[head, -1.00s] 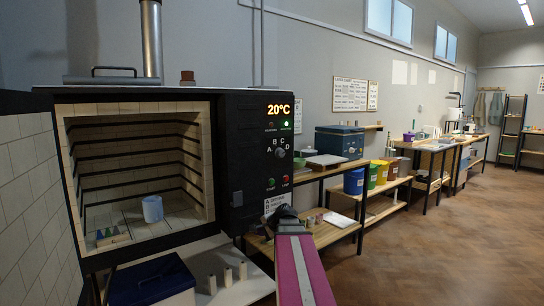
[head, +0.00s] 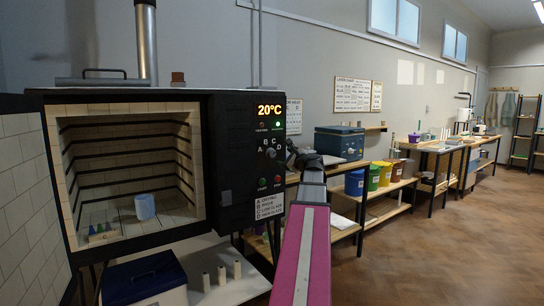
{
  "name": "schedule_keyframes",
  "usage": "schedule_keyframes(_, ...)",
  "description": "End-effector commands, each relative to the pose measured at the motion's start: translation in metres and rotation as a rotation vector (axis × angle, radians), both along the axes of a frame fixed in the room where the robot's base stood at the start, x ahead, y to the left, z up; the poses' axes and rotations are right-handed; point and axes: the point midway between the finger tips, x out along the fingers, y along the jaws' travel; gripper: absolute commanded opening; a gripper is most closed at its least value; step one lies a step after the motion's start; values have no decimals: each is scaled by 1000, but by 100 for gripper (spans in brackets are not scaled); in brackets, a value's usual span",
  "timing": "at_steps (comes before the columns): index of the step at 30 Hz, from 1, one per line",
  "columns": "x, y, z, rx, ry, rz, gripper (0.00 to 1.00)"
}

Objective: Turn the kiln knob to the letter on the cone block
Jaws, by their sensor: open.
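The kiln (head: 230,110) stands at the left with its chamber open. Its knob (head: 271,155) is on the black front panel, among the letters A, B, C and D; its pointer is too small to read. The cone block (head: 102,236) sits on the chamber floor at the left with several small cones; any letter on it is too small to read. My gripper (head: 294,160) is open and empty, just right of the knob and level with it. I cannot tell whether it touches the panel. Its fingertips are small and dark.
A pale blue cup (head: 145,206) stands in the chamber. The panel shows a 20°C display (head: 270,110), lights, buttons and a letter list (head: 269,207). Below are a blue box (head: 145,280) and white posts (head: 221,275). Benches run along the wall; the floor at right is clear.

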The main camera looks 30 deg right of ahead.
Motion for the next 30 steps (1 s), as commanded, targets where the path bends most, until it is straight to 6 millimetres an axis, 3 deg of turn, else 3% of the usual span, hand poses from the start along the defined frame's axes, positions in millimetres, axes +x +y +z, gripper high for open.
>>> schedule_keyframes(9,60,3,-1,-2,3,1,70)
schedule_keyframes(15,84,6,-1,-3,3,1,70)
schedule_keyframes(29,92,8,-1,-3,3,-1,70)
schedule_keyframes(30,92,8,-1,-3,3,-1,57)
